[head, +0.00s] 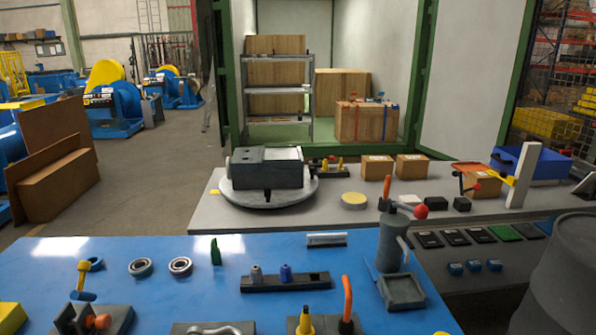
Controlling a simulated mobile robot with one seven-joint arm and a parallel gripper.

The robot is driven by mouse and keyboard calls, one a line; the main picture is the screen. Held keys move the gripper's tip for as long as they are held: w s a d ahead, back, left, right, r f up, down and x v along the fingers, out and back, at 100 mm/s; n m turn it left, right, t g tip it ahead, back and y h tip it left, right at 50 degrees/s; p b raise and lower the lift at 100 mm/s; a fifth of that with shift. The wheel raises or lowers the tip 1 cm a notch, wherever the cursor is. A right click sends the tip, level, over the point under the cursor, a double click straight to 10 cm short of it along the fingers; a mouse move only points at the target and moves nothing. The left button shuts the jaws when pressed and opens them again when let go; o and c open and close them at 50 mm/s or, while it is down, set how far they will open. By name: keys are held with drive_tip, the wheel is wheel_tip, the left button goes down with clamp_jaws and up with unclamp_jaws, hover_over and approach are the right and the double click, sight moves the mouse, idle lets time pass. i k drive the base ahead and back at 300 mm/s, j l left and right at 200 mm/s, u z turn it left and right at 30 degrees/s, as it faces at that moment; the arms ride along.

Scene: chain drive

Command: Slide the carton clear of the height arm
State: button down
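A small brown carton (484,188) stands on the right part of the grey bench, at the left of a white upright post (525,175). Two more brown cartons, one at the left (376,168) and one at the right (412,167), stand further left on the bench, apart from the arm. My gripper is not in view.
The grey bench (330,208) also carries a round turntable (240,194) with a dark block, a yellow disc (354,200) and small black blocks. A blue box (545,163) is behind the post. A blue table (200,300) with tools and a grey cylinder (393,243) is nearer.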

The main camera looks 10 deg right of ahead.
sight(490, 185)
drive_tip(key=l+z, duration=0.35)
drive_tip(key=l, duration=1.8)
drive_tip(key=i+l, duration=0.15)
drive_tip(key=l, duration=0.2)
drive_tip(key=i+l+z, duration=0.15)
drive_tip(key=l, duration=0.15)
drive_tip(key=i+l, duration=0.2)
drive_tip(key=l, duration=0.15)
drive_tip(key=i+z, duration=0.4)
drive_tip(key=i, duration=0.9)
